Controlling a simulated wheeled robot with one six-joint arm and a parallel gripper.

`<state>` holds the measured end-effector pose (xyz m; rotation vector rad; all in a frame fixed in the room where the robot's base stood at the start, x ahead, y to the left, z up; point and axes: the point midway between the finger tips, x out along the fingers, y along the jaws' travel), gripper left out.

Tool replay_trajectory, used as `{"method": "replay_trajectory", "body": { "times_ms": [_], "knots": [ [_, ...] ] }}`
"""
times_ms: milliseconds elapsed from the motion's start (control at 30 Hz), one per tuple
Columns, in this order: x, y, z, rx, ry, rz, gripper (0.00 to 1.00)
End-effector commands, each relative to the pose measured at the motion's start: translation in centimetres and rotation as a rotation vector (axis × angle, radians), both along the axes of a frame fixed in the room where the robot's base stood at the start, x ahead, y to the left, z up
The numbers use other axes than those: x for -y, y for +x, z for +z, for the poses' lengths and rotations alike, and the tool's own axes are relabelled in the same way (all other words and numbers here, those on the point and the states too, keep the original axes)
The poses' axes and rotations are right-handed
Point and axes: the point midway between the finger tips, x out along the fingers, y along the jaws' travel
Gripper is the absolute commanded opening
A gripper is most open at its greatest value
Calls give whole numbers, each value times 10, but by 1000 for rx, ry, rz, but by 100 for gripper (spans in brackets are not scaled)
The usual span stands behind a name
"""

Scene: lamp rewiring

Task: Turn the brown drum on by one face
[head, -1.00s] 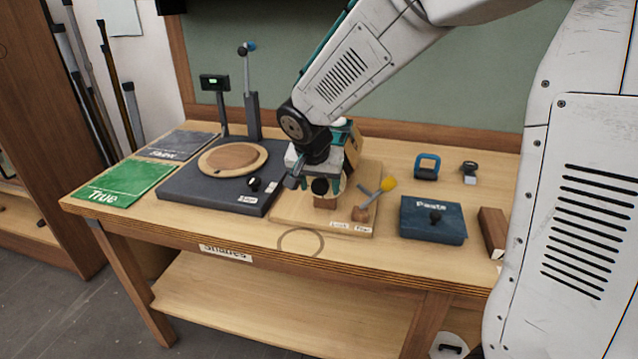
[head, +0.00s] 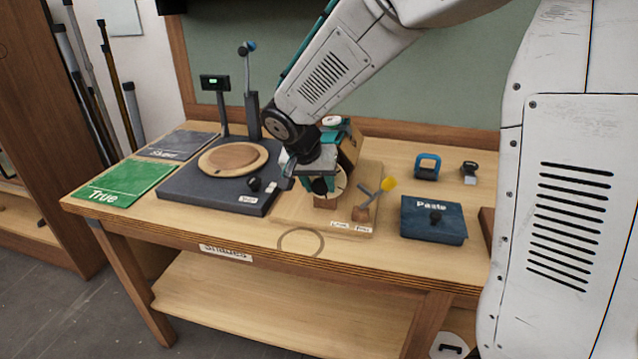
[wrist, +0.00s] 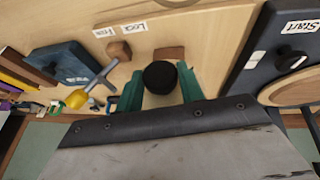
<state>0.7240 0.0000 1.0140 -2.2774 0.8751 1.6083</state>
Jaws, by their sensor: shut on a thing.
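The brown drum (head: 352,148) sits on a wooden stand board (head: 290,212) at the middle of the bench, mostly hidden behind my gripper in the head view. My gripper (head: 317,184) is at this front end. In the wrist view its teal fingers (wrist: 162,85) stand either side of a black round knob (wrist: 160,77), shut on it. A lever with a yellow tip (head: 388,185) stands right of the drum, near the labels Lock and Free (wrist: 134,27).
A dark base with a round wooden turntable (head: 233,158) and a Start label is left of the stand. A blue Paste box (head: 433,220) is to the right. Green True (head: 125,183) and grey (head: 177,145) mats lie at far left. The bench's front strip is clear.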

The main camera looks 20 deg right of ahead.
Motion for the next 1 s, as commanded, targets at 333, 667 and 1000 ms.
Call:
{"method": "replay_trajectory", "body": {
  "times_ms": [333,667,1000],
  "knots": [
    [-3,3,-1,-100,-140,4,15],
    [-5,4,-2,-197,-273,3,15],
    [-7,5,-3,-296,-412,3,15]
  ]
}}
